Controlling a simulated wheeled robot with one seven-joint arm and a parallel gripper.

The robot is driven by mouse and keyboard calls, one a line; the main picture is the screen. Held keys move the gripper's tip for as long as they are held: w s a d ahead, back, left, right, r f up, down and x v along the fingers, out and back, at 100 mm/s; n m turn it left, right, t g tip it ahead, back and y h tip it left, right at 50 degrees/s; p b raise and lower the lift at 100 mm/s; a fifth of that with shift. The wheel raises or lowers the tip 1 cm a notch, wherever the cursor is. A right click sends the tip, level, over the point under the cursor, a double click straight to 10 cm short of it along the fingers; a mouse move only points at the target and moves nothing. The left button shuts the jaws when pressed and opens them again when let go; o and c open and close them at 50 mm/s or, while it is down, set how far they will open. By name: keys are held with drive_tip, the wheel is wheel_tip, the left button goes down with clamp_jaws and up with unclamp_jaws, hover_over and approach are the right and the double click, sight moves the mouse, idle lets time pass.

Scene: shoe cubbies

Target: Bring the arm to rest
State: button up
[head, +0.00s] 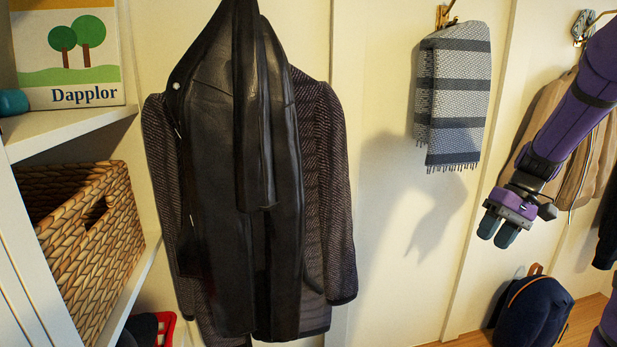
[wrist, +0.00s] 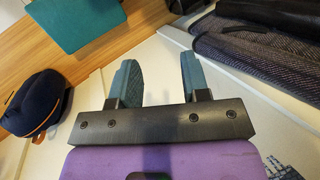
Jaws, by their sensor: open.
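My gripper (head: 498,228) is at the right of the head view, at the end of my purple arm, pointing down in front of the pale wall. In the wrist view its two teal fingers (wrist: 158,80) stand apart with nothing between them. The gripper is open and empty. It touches nothing that I can see.
A dark coat (head: 240,190) hangs at centre left, and a striped scarf (head: 455,95) hangs left of my arm. A navy backpack (head: 535,312) sits on the wooden floor below the gripper. A wicker basket (head: 95,235) fills a shelf at left.

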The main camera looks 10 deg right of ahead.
drive_tip(key=s+a+r+n+t+h, duration=0.1)
drive_tip(key=s+a+r+h, duration=0.1)
drive_tip(key=s+a+r, duration=0.35)
drive_tip(key=s+a+r+t+h, duration=0.1)
drive_tip(key=s+a+r+h, duration=0.1)
drive_tip(key=a+r, duration=0.5)
drive_tip(key=s+a+r+t+h, duration=0.1)
drive_tip(key=s+a+r+t, duration=0.1)
drive_tip(key=s+a+t, duration=0.2)
drive_tip(key=shift+s+a+n+h, duration=0.35)
drive_tip(key=shift+s+a, duration=1.15)
drive_tip(key=shift+s, duration=2)
